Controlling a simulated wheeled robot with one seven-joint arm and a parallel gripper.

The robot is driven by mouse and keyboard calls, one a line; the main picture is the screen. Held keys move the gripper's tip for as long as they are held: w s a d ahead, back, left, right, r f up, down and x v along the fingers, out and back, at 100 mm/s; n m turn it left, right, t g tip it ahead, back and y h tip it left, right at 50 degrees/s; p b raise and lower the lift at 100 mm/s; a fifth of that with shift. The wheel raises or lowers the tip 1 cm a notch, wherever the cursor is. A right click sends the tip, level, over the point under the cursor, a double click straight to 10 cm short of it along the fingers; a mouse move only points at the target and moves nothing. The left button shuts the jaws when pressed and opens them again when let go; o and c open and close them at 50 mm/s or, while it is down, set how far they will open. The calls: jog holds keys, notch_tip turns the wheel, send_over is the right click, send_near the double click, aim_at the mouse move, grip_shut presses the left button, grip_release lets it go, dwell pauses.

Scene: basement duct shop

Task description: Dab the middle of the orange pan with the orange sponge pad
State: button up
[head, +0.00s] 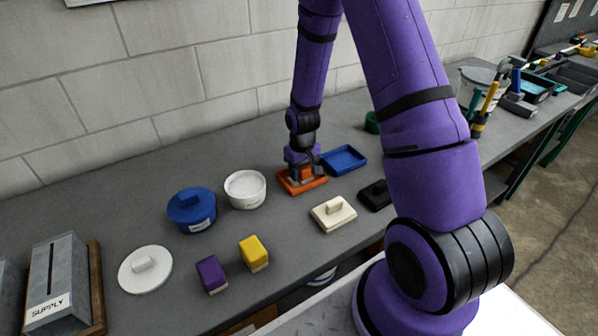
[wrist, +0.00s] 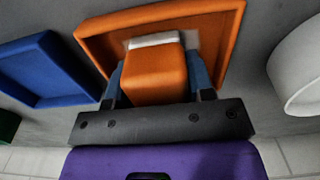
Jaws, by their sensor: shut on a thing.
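The orange pan (wrist: 220,40) is a shallow rectangular tray on the bench; it also shows in the head view (head: 288,184) under my gripper. The orange sponge pad (wrist: 155,72) is a block with a pale end, held between my fingers. My gripper (wrist: 157,85) is shut on the sponge pad, over the pan; it shows in the head view (head: 305,168) pointing down. In the wrist view the pad's pale end is inside the pan's outline, near its middle. I cannot tell whether it touches the pan's floor, as the contact is hidden.
A blue pan (head: 345,159) lies right of the orange pan. A white round tub (head: 245,190) and a blue lidded pot (head: 192,208) stand left. A cream lid (head: 333,213) and black lid (head: 376,194) lie in front. Purple (head: 211,273) and yellow (head: 254,252) sponge blocks are front left.

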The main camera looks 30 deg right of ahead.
jog(key=shift+d, duration=0.65)
jog(key=shift+a, duration=0.1)
jog(key=shift+a+f, duration=0.1)
jog(key=shift+a, duration=1.4)
jog(key=shift+d, duration=0.2)
jog(key=shift+d, duration=1.4)
jog(key=shift+a, duration=0.15)
jog(key=shift+a, duration=1.45)
